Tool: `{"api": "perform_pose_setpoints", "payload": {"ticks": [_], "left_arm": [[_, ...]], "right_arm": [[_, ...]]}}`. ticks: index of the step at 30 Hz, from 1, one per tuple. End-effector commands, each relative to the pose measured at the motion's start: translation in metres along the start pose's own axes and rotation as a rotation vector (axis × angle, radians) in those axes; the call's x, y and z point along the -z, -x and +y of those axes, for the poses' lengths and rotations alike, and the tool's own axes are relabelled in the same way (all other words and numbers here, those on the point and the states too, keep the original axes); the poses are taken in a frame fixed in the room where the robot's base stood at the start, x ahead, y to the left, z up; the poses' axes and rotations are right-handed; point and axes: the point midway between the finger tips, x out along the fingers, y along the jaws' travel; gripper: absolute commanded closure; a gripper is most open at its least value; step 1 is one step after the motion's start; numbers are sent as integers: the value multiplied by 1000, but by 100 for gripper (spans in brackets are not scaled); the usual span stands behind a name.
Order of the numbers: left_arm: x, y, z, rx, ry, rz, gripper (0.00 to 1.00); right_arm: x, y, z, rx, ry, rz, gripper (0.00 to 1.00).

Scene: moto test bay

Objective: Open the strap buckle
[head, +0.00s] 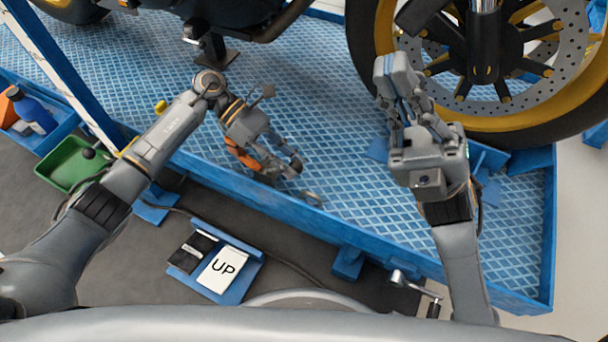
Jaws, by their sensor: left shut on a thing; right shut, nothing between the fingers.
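My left gripper (284,170) is low over the blue mesh platform, near its front edge. Its fingers are closed on a small piece that they mostly hide. An orange part (240,153), which looks like part of the strap buckle, shows beside these fingers. I cannot make out the buckle's lever or whether it is open. A small metal loop (312,198) lies by the platform edge, just right of the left fingers. My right gripper (394,78) is shut and empty, raised in front of the motorcycle wheel, with its fingers pointing away from me.
The blue platform (335,180) has a raised front rim. The motorcycle wheel (530,125) stands at the back right. A green bin (67,160) and a blue bottle (35,115) are at the left.

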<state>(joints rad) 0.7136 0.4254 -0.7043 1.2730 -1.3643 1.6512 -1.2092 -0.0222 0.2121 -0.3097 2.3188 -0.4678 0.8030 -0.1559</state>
Motion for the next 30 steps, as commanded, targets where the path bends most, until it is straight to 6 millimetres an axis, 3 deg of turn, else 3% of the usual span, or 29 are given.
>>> {"api": "perform_pose_setpoints", "payload": {"ticks": [3, 8, 13, 18, 21, 25, 30], "left_arm": [[2, -1, -2, 8, 2, 2, 100], [2, -2, -2, 8, 2, 2, 100], [2, -2, -2, 8, 2, 2, 100], [2, -2, -2, 9, 2, 2, 100], [2, -2, -2, 9, 2, 2, 100], [2, -2, -2, 9, 2, 2, 100], [2, -2, -2, 9, 2, 2, 100]], "right_arm": [[-4, 23, -52, 235, 193, 52, 100], [-16, 74, -115, 552, 442, 171, 100], [-36, 152, -166, 884, 671, 353, 100], [-59, 228, -187, 1153, 831, 544, 100], [-69, 262, -190, 1260, 887, 633, 100], [-77, 286, -189, 1337, 925, 701, 100], [-81, 293, -200, 1360, 937, 722, 100]]}}
